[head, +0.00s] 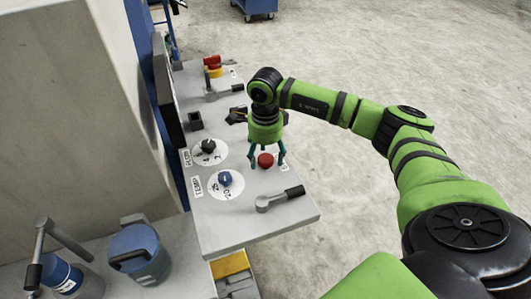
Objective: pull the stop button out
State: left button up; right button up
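The red stop button (265,160) sits on the grey control panel (285,215), near its right edge. My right gripper (267,160) comes down from above with its fingers spread apart around the button. A gap shows between the fingers and the button, so it looks open; whether any finger touches the panel or button is hard to tell. My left gripper is not in view.
A black-handled lever (280,199) lies nearer. A red knob on a yellow base (213,66) stands at the far end. A blue container (138,255) stands lower left.

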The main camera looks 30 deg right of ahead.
aim_at(265, 158)
grip_shut()
jog(key=shift+r, duration=0.65)
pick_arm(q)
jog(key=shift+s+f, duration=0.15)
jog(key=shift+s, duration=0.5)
pick_arm(e)
jog(key=shift+w+r, duration=0.1)
jog(key=shift+r, duration=0.1)
jog(key=shift+o, duration=0.3)
grip_release()
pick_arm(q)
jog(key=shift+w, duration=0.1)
pick_arm(e)
notch_tip(265, 158, up, 12)
jog(key=shift+r, duration=0.1)
